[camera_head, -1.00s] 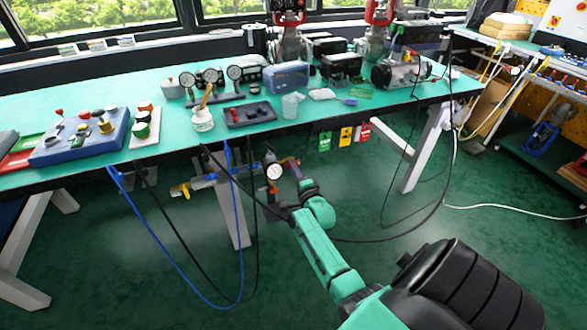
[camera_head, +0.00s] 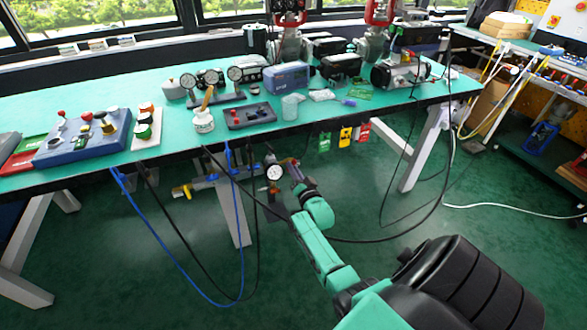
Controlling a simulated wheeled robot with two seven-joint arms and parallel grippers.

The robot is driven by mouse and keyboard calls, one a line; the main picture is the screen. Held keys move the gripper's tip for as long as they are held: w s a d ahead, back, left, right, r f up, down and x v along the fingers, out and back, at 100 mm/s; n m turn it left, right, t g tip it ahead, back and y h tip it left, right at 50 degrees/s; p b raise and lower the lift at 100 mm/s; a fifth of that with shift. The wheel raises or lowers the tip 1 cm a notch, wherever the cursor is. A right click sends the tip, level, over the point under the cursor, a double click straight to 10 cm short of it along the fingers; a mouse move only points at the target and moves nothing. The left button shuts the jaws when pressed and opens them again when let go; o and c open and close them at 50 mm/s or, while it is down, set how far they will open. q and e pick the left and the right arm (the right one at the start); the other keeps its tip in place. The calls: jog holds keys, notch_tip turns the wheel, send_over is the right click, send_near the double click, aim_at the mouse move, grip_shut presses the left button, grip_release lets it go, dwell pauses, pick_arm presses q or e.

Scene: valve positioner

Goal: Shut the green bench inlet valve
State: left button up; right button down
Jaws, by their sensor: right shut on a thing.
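A pipe run (camera_head: 208,182) hangs under the bench's front edge, with a yellow valve handle (camera_head: 182,191) at its left end and a round white-faced gauge (camera_head: 274,172) at its right. My right gripper (camera_head: 287,166) reaches up from the lower right to the pipe's right end, just beside the gauge. It is shut on a small part there, apparently the valve handle. The jaws and wrist hide most of this part, and I cannot make out its green colour. A small red part (camera_head: 273,189) shows below the gauge. My left gripper is not in view.
Blue (camera_head: 215,300) and black hoses loop below the bench near the pipe. Green (camera_head: 324,142), yellow and red tags hang from the bench edge right of my gripper. A bench leg (camera_head: 236,215) stands behind the hoses. The floor to the right is largely open.

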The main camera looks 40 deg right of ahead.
jog(key=shift+f+n, duration=0.15)
jog(key=shift+n, duration=3.55)
jog(key=c, duration=0.9)
grip_release()
jog(key=p+v, duration=0.2)
jog(key=v, duration=1.2)
jog(key=shift+s+a+p, duration=0.2)
jog(key=shift+s+p, duration=0.1)
